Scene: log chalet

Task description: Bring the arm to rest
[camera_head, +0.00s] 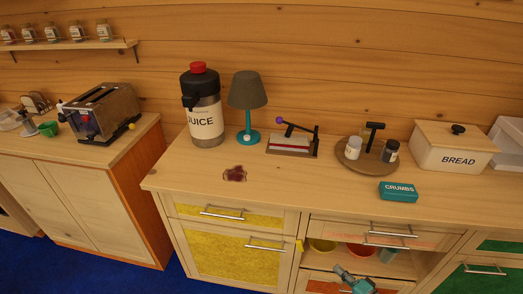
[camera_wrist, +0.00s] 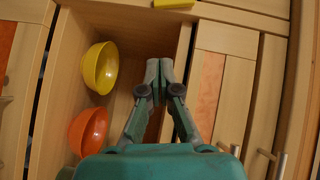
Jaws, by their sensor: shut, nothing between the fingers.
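My gripper (camera_head: 354,281) is at the bottom edge of the head view, in front of the cabinet. In the wrist view my gripper (camera_wrist: 159,75) has its two teal-and-grey fingers together, with nothing between them. Beyond the fingers is an open wooden compartment of the cabinet. A yellow bowl (camera_wrist: 101,68) and an orange bowl (camera_wrist: 88,130) are in it, left of the fingers and apart from them. The head view also shows the yellow bowl (camera_head: 322,245) and the orange bowl (camera_head: 360,250). Most of my arm is out of view.
The counter (camera_head: 290,190) above holds a juice jug (camera_head: 206,115), a lamp (camera_head: 248,95), a round tray (camera_head: 350,167) with shakers, a bread box (camera_head: 455,149) and a crumbs box (camera_head: 398,191). Drawer handles (camera_head: 386,232) stick out from the fronts. A toaster (camera_head: 98,113) stands at the left.

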